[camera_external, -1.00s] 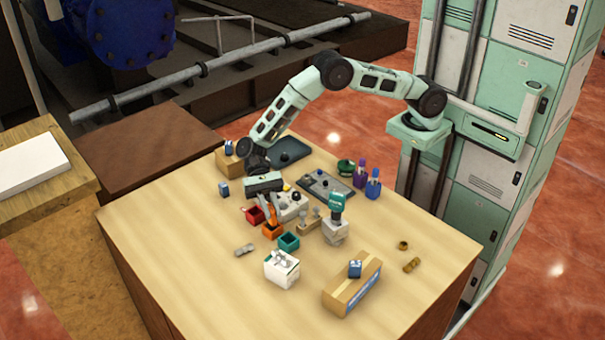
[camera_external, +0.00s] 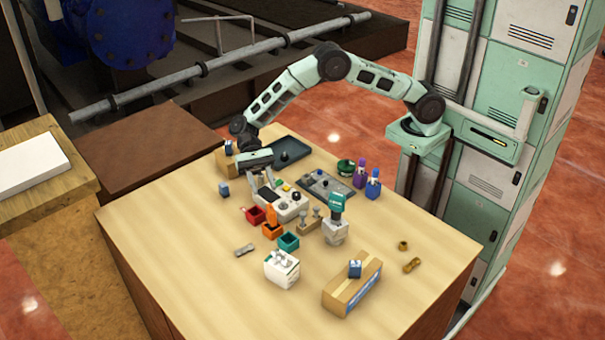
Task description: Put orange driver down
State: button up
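The orange driver (camera_external: 271,214) stands upright in the small orange bin (camera_external: 273,234) in the middle of the table. My gripper (camera_external: 260,187) is above and behind it, slightly to its left in the picture. The fingers are apart with nothing between them, and they do not touch the driver. The driver's lower end is hidden inside the bin.
A red bin (camera_external: 255,216) and a teal bin (camera_external: 289,242) flank the orange one. A grey-white device (camera_external: 292,207) is close behind, and a teal driver (camera_external: 336,203) stands in a pale holder to the right.

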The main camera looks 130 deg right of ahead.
jog(key=shift+v, duration=1.8)
